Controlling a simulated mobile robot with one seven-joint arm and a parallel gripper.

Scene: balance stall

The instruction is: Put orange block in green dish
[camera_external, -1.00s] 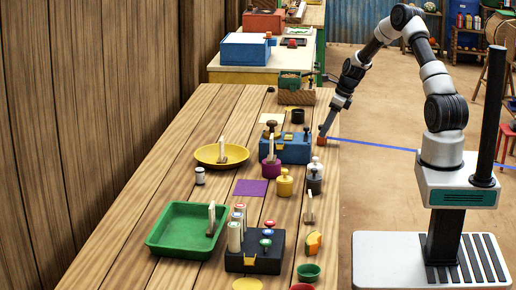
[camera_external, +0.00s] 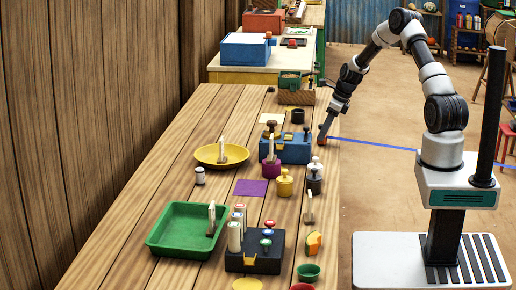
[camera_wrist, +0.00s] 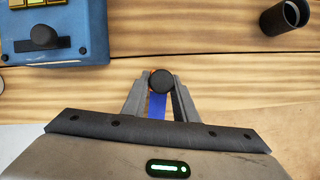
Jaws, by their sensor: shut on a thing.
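My gripper (camera_external: 325,128) is low at the right edge of the long wooden table, beside the blue box. An orange block (camera_external: 322,139) shows right at its fingertips. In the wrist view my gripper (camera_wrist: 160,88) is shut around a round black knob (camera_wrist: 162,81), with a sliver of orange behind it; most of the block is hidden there. I cannot tell whether the block touches the table.
The blue box (camera_external: 292,150) is left of my gripper. Purple, yellow and grey knobbed weights stand nearer the camera. A black cup (camera_wrist: 284,17) is close.

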